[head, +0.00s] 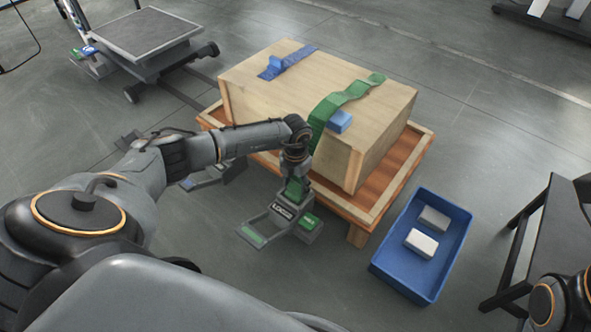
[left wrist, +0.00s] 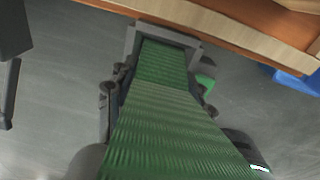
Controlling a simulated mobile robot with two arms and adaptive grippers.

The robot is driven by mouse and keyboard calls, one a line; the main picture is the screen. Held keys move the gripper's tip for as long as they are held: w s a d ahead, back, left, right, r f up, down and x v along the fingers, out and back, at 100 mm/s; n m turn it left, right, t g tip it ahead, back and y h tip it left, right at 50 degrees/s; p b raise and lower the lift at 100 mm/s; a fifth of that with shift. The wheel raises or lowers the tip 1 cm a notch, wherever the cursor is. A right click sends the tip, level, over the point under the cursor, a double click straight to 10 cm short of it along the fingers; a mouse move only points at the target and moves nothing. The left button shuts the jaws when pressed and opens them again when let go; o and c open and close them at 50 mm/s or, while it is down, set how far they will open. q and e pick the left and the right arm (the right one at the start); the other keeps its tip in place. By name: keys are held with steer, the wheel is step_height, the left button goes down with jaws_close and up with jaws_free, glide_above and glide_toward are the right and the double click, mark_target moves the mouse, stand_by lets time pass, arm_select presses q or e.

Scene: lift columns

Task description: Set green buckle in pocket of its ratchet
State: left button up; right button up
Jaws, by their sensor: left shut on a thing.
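The green strap (head: 327,108) runs over the wooden crate and down its near side towards my left gripper (head: 296,184). The left gripper is shut on the green buckle at the strap's end, directly above or at the ratchet. The ratchet (head: 253,236) is grey, with a LOCK label and green parts, and stands on the floor by the pallet. In the left wrist view the strap (left wrist: 165,115) runs between the fingers towards a grey frame (left wrist: 192,43). The strap and fingers hide most of the buckle, and I cannot tell whether it sits in the pocket. My right gripper is out of view.
The wooden crate (head: 270,98) stands on a pallet (head: 408,170), with a blue strap (head: 296,57) at its far left. A blue bin (head: 456,228) with two white blocks is at right, near a dark table (head: 556,225). A cart (head: 145,35) stands upper left.

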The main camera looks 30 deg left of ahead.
arm_select(q)
steer(key=o, duration=1.5)
steer(key=shift+r, duration=0.15)
step_height(320, 180, up, 12)
steer(key=shift+f, duration=0.1)
